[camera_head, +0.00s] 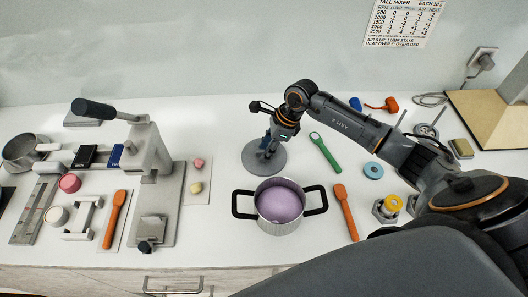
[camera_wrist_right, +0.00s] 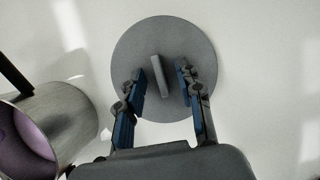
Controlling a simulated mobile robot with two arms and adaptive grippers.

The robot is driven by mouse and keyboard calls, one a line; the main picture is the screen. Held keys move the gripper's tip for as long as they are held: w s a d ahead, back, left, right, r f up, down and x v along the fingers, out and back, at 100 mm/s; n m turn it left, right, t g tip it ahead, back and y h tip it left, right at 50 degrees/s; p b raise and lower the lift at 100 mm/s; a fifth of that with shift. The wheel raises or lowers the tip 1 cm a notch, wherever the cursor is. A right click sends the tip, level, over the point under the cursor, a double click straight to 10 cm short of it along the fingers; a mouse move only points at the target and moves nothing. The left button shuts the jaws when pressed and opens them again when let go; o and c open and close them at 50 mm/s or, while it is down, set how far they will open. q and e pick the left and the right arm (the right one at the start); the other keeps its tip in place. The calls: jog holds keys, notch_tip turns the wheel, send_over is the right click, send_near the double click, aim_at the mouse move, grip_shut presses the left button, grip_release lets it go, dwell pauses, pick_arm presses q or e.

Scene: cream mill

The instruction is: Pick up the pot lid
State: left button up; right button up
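The pot lid (camera_head: 263,160) is a flat grey disc lying on the white counter, behind the pot in the head view. In the right wrist view the lid (camera_wrist_right: 197,40) shows whole, with an upright bar handle (camera_wrist_right: 161,76) at its middle. My right gripper (camera_wrist_right: 160,80) is over the lid, its fingers apart on either side of the handle, with gaps to both. In the head view my right gripper (camera_head: 268,146) comes down over the lid and partly hides it. My left gripper is not in view.
A steel pot (camera_head: 279,222) with black handles and a purple content stands just in front of the lid. A green spatula (camera_head: 325,152) lies to its right, an orange one (camera_head: 346,212) nearer. A grey lever press (camera_head: 152,152) stands to the left.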

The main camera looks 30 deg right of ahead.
grip_shut()
